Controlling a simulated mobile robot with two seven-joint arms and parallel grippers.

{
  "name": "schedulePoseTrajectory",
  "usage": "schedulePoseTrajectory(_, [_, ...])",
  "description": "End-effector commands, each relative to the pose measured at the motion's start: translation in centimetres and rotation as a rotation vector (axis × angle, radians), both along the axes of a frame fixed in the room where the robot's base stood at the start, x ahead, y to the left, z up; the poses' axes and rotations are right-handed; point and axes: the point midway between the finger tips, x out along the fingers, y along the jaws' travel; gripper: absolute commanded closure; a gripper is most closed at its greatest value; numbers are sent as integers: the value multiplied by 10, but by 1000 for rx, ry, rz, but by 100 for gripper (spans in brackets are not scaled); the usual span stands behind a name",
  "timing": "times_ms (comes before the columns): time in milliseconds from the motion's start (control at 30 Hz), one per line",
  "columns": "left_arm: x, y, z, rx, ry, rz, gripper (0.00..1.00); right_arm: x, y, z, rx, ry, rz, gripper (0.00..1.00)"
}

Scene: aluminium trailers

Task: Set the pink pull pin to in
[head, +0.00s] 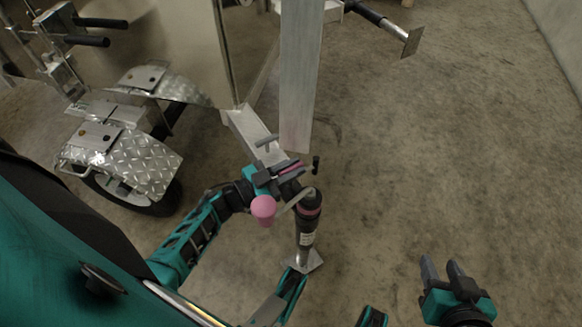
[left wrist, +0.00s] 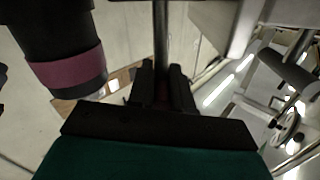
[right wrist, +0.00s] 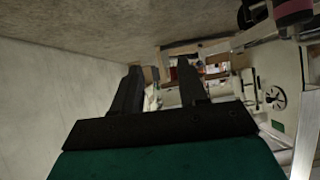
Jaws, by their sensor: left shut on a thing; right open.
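My left gripper (head: 291,171) is shut at the pink pull pin (head: 290,166), beside the top of the black jack leg (head: 306,232). Only a pink sliver of the pin shows between the fingers; how far in it sits cannot be told. In the left wrist view the fingers (left wrist: 161,80) close around a dark, shadowed piece below a thin rod (left wrist: 161,35). The jack's dark tube with its pink band (left wrist: 68,70) stands close on the left. My right gripper (head: 442,266) is open and empty above the floor; its fingers (right wrist: 160,72) are apart in the right wrist view.
A pink knob (head: 263,209) on a grey crank sits just below my left gripper. The aluminium drawbar (head: 250,127) and an upright metal beam (head: 301,75) are close behind it. A checker-plate fender (head: 131,168) is at left.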

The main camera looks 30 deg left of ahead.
Motion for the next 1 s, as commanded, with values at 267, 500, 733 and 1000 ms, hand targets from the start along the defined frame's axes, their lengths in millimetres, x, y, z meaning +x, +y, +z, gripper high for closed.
schedulePoseTrajectory(267, [0,2,-33,5,-1,1,100,-1,2,-23,1,17,7,57])
schedulePoseTrajectory(500, [0,2,-40,7,1,5,100,4,10,-11,20,0,13,57])
schedulePoseTrajectory(733, [0,3,-41,8,4,7,73,5,11,-9,24,-6,14,57])
schedulePoseTrajectory(1000, [0,1,-39,4,1,3,57,5,10,-12,21,0,12,57])
